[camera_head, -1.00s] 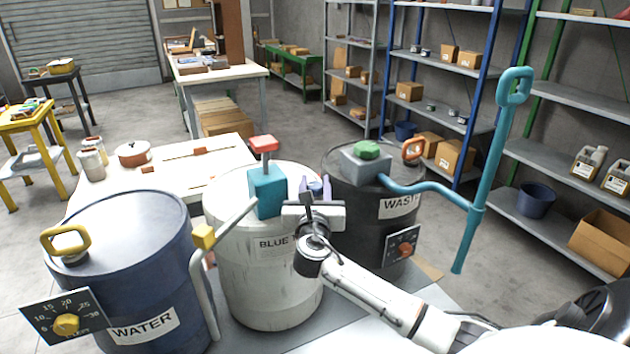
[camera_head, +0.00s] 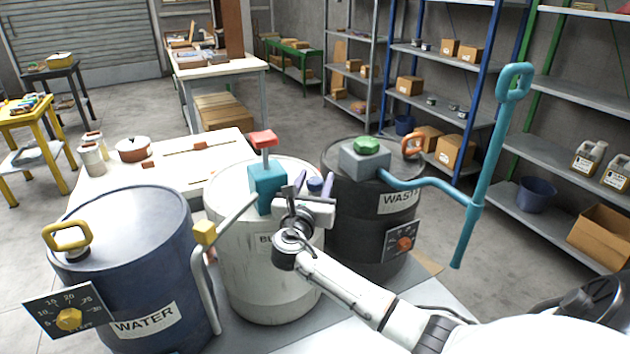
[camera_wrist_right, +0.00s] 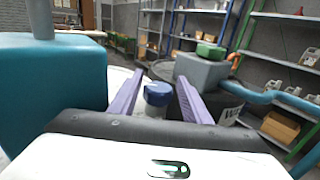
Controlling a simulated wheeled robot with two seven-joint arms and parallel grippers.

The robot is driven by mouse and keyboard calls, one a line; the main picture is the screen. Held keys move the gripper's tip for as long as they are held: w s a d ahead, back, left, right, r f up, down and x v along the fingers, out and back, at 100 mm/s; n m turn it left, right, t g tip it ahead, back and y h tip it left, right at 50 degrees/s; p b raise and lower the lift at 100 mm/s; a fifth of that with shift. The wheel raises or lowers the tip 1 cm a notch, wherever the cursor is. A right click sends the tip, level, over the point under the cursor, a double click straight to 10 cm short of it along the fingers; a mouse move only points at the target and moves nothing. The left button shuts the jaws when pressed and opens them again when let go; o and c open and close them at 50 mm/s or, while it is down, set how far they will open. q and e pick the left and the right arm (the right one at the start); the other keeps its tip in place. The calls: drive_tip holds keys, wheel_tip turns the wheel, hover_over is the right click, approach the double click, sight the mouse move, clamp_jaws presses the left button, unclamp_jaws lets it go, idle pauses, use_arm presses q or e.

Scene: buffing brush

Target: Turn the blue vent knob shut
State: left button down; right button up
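The blue vent knob (camera_head: 315,185) is a small round cap on top of the white drum (camera_head: 262,290), beside the teal block with the red handle (camera_head: 267,185). In the right wrist view the knob (camera_wrist_right: 158,96) stands between the two purple fingers of my right gripper (camera_wrist_right: 160,88). My left gripper is not in view.
The teal block (camera_wrist_right: 55,95) stands close left of the fingers. To the right, the black waste drum (camera_head: 345,220) carries a grey block with a green knob (camera_head: 366,145) and a long teal pump handle (camera_head: 480,190). The blue water drum (camera_head: 140,240) is at left.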

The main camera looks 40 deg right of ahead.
drive_tip(key=shift+t, duration=0.3)
drive_tip(key=n+t+y+b, duration=0.1)
drive_tip(key=n+t+y, duration=0.1)
drive_tip(key=n+t+y+b, duration=0.1)
drive_tip(key=n+y, duration=0.1)
drive_tip(key=shift+f+t, duration=0.2)
drive_tip(key=shift+t, duration=0.2)
drive_tip(key=n+t+y+b, duration=0.1)
drive_tip(key=n+y, duration=0.1)
drive_tip(key=y, duration=0.1)
drive_tip(key=n+t+y+b, duration=0.1)
drive_tip(key=n+y+b, duration=0.1)
drive_tip(key=shift+t+y, duration=0.4)
drive_tip(key=v, duration=1)
drive_tip(key=s+a+f+m+g+y, duration=0.1)
drive_tip(key=s+a+f+m, duration=0.2)
drive_tip(key=f+m, duration=0.2)
drive_tip(key=s+a+f+m+g+y, duration=0.1)
drive_tip(key=a+f+m, duration=0.3)
drive_tip(key=f, duration=0.6)
drive_tip(key=s+a+f+m+g+y, duration=0.1)
drive_tip(key=s+a+f+m+g, duration=0.2)
drive_tip(key=f+m, duration=0.3)
drive_tip(key=shift+s+a+f+b, duration=0.3)
drive_tip(key=shift+s+a+f, duration=0.45)
drive_tip(key=shift+f, duration=0.45)
drive_tip(key=shift+d, duration=0.1)
